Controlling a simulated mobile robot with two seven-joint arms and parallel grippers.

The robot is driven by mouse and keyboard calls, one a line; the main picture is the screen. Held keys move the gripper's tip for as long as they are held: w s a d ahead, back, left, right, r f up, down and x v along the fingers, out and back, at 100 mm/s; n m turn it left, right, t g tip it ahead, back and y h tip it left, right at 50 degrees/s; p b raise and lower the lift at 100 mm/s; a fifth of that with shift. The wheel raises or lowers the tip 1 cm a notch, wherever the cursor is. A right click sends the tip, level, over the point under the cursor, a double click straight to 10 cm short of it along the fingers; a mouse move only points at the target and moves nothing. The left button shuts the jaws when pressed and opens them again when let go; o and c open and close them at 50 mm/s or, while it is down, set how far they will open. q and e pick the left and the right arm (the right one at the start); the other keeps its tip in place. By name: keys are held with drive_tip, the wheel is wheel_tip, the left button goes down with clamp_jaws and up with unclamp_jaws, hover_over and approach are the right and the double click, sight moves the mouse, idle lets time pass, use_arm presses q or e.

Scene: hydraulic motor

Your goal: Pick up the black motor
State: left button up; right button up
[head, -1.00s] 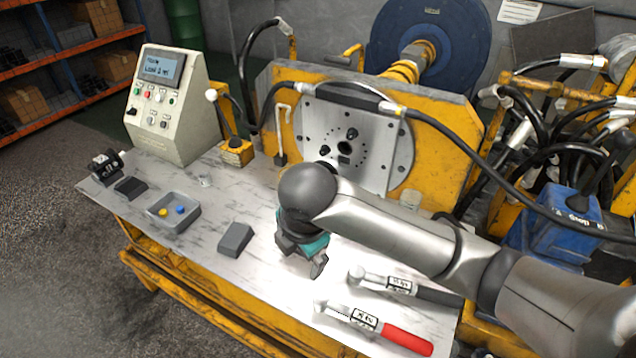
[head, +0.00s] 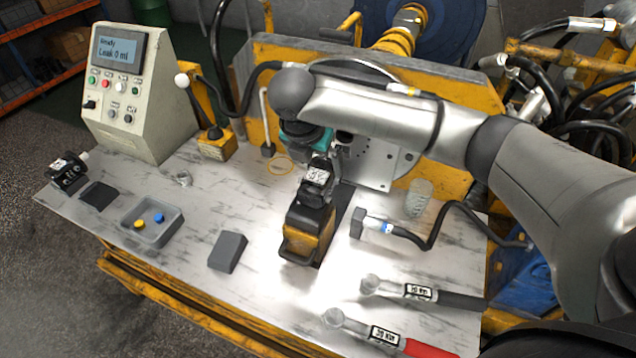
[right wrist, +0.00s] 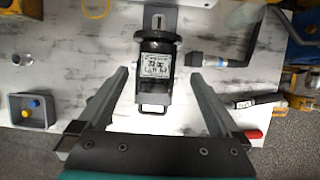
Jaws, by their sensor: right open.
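The black motor (head: 316,186) with a white label stands near the middle of the bench, with a yellow-and-black part (head: 306,235) and a handle at its front. In the right wrist view the black motor (right wrist: 156,66) lies between the fingertips, with a clear gap on each side. My right gripper (right wrist: 158,78) is open and empty. In the head view my right gripper (head: 318,160) is just behind and above the motor, and its fingers are partly hidden. My left gripper is out of view.
A control box (head: 135,95), grey tray (head: 150,222) with buttons, grey block (head: 227,251) and small black device (head: 68,172) are to the left. A hose connector (head: 375,224), clear cup (head: 418,198) and two torque wrenches (head: 420,291) are to the right. The yellow fixture (head: 445,120) stands behind.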

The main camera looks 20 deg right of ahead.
sight(321, 172)
drive_tip(key=x, duration=0.3)
drive_tip(key=shift+f+b, duration=0.15)
drive_tip(key=shift+b, duration=0.2)
drive_tip(key=shift+w+d+f, duration=0.15)
drive_tip(key=shift+w+f, duration=0.05)
drive_tip(key=shift+f, duration=0.25)
drive_tip(key=shift+w+d+f, duration=0.1)
drive_tip(key=shift+f, duration=0.2)
drive_tip(key=b+x, duration=0.2)
drive_tip(key=x, duration=0.1)
drive_tip(key=shift+w+d+f, duration=0.15)
drive_tip(key=shift+d+f, duration=0.15)
drive_tip(key=shift+w+d+f, duration=0.1)
drive_tip(key=shift+w+f, duration=0.05)
drive_tip(key=shift+f, duration=0.1)
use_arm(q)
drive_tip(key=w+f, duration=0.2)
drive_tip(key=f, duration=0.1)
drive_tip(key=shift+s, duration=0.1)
use_arm(e)
clamp_jaws()
drive_tip(key=shift+w+r, duration=0.15)
